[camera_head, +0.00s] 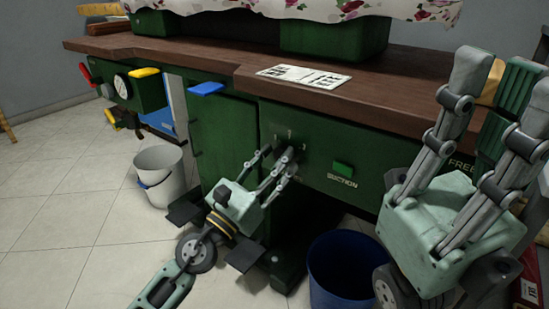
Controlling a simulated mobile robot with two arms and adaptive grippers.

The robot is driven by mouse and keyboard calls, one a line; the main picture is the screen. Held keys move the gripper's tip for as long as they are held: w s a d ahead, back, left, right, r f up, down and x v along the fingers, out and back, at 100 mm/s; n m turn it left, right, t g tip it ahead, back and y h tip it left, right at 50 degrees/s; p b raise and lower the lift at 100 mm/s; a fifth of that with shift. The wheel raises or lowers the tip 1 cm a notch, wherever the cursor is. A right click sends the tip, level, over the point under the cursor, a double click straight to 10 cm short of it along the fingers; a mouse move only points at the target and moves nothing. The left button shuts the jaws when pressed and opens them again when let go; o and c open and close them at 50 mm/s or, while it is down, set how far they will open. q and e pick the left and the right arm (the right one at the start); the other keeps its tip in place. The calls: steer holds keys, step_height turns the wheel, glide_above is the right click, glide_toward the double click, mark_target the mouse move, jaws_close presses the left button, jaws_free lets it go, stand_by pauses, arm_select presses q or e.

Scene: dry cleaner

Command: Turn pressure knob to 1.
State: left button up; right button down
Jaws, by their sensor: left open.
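The pressure knob (288,153) is a small grey knob on the dark green front panel (320,150), with short marks around it. My left gripper (277,160) is open in front of it, its fingers pointing at the panel on either side of the knob. The fingers partly hide the knob, and I cannot tell whether they touch it or which mark it points to.
A green button (343,168) sits above the "SUCTION" label. A brown worktop (385,97) with a paper card (304,76) overhangs the panel.

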arm_select(q)
steer(key=shift+w, duration=0.1)
steer(key=c, duration=1)
steer(key=shift+r, duration=0.1)
